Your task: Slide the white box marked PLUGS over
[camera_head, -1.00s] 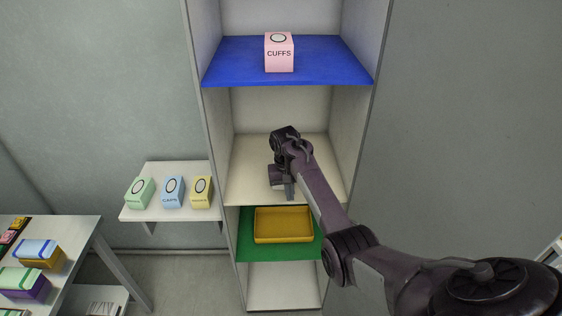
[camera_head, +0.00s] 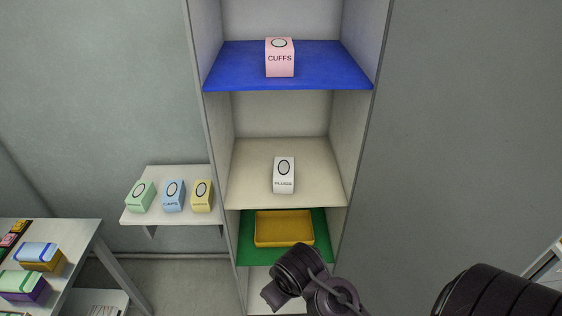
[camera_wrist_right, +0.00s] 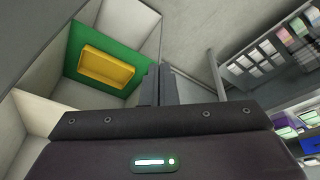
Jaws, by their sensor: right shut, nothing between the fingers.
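The white box marked PLUGS (camera_head: 284,175) stands upright on the cream middle shelf (camera_head: 250,190) of the cabinet, near the middle of its width. My right arm is low in front of the cabinet in the head view, below the yellow tray, clear of the box. Its fingertips are hidden there by the wrist. In the right wrist view my right gripper (camera_wrist_right: 160,85) shows with its fingers together and nothing between them. The PLUGS box is not visible in the wrist view. My left gripper is not in view.
A pink CUFFS box (camera_head: 280,57) stands on the blue shelf (camera_head: 330,72) above. A yellow tray (camera_head: 284,229) sits on the green shelf (camera_head: 245,245) below. Green (camera_head: 140,196), blue CAPS (camera_head: 173,195) and yellow (camera_head: 202,195) boxes stand on a side shelf at left.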

